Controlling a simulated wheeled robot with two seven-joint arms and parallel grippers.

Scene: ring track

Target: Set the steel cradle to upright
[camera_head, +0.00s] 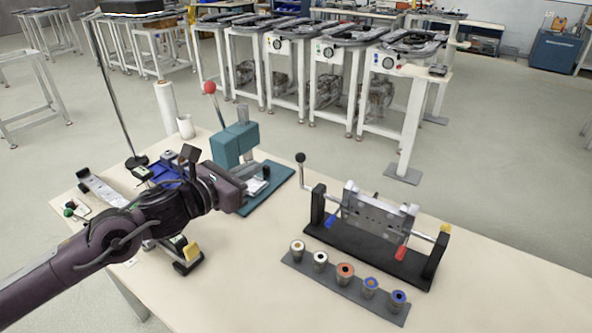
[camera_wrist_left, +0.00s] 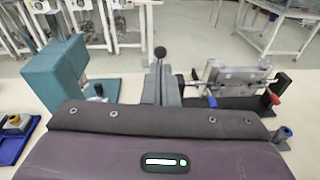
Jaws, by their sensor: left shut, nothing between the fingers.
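The steel cradle (camera_head: 372,215) is a silver metal block on a cross shaft between two black posts of a black stand (camera_head: 385,258). Its broad face is turned partly up, and I cannot tell its exact tilt. A crank with a black ball knob (camera_head: 300,158) rises at the shaft's left end. In the left wrist view the cradle (camera_wrist_left: 236,76) is right of the fingers and the ball knob (camera_wrist_left: 160,52) shows just past their tips. My left gripper (camera_head: 264,174) is shut and empty, left of the crank and apart from it; its fingers (camera_wrist_left: 162,72) lie together.
A teal press (camera_head: 235,145) with a red-ball lever stands close behind my left gripper. A grey strip (camera_head: 330,284) with several coloured bushings lies in front of the stand. A blue tray (camera_head: 165,172) is at left. The table's right front is clear.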

